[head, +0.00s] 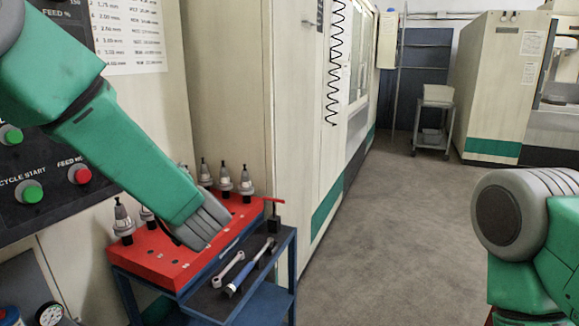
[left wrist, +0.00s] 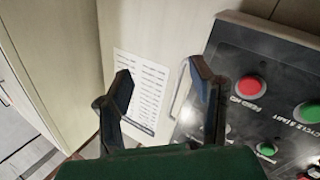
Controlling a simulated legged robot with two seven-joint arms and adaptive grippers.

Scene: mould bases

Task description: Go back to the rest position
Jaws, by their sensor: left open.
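My left gripper (left wrist: 160,68) shows in the left wrist view with its two dark fingers spread apart and nothing between them. Beyond the fingers are a white printed sheet (left wrist: 143,95) and the dark control panel (left wrist: 262,70). In the head view my left arm comes in from the upper left and passes in front of the panel (head: 60,198) and the red tool rack (head: 165,262). My left gripper's fingers cannot be made out there. My right arm shows only in part at the lower right, and its gripper is out of view.
Several tool holders (head: 225,180) stand in the red rack on a blue cart (head: 292,275). A wrench (head: 228,268) and a blue-handled tool (head: 245,272) lie on the cart's dark shelf. Open floor (head: 400,230) lies right of it. A small trolley (head: 433,125) stands farther back.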

